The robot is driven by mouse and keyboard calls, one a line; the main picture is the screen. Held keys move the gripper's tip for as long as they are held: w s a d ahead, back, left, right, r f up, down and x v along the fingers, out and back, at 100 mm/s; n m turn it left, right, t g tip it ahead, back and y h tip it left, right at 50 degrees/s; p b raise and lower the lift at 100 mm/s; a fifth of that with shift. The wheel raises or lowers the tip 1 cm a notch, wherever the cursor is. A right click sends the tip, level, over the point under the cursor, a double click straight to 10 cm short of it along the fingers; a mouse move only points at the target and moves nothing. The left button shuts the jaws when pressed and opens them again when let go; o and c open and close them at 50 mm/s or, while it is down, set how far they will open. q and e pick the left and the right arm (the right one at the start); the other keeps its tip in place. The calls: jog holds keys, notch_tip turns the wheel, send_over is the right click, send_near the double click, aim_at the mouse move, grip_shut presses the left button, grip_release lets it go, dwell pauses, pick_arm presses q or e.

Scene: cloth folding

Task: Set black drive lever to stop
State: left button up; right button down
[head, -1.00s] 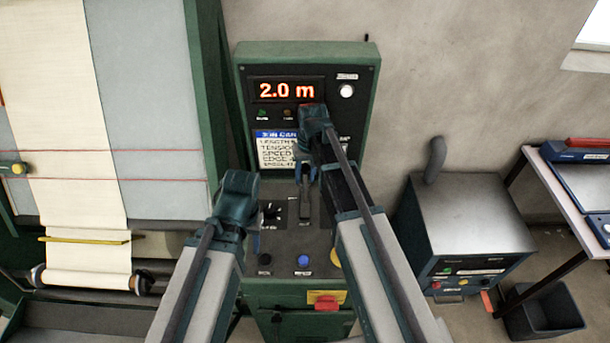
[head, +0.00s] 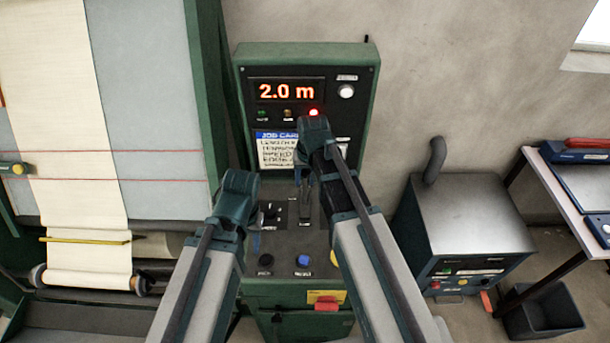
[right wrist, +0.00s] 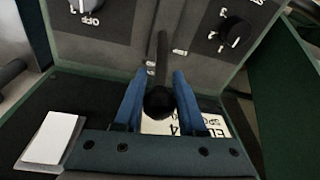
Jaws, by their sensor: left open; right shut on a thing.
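The black drive lever (head: 305,208) stands on the sloping dark control panel of the green machine. In the right wrist view its round black knob (right wrist: 160,103) is between the two blue fingers of my right gripper (right wrist: 158,98), which is shut on it. In the head view my right gripper (head: 304,178) is at the lever's upper end, partly hidden by its own wrist. My left gripper (head: 255,243) is open and empty over the panel's left side, clear of the lever. The lever's position labels are too small or covered to read.
The display (head: 287,91) reads 2.0 m, with a lit red lamp (head: 313,112) below it. A job card (head: 275,150), a blue button (head: 303,260) and a red switch (head: 326,304) are near. Cream cloth (head: 85,150) hangs at left; a metal cabinet (head: 468,215) stands at right.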

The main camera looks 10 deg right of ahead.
pick_arm(q)
jog(key=shift+r, duration=0.15)
pick_arm(e)
jog(key=s, duration=0.2)
jog(key=t, duration=0.1)
jog(key=shift+s+a+r, duration=0.25)
jog(key=shift+s+r, duration=0.05)
jog(key=shift+s, duration=0.1)
jog(key=shift+s+a, duration=0.1)
jog(key=shift+s, duration=0.25)
jog(key=c, duration=0.6)
grip_release()
jog(key=shift+r, duration=0.1)
pick_arm(q)
notch_tip(320, 180, up, 13)
jog(key=p, duration=1.3)
jog(key=shift+r+p, duration=0.2)
jog(key=shift+p, duration=0.2)
pick_arm(e)
jog(key=v, duration=1.3)
jog(key=shift+r, duration=0.3)
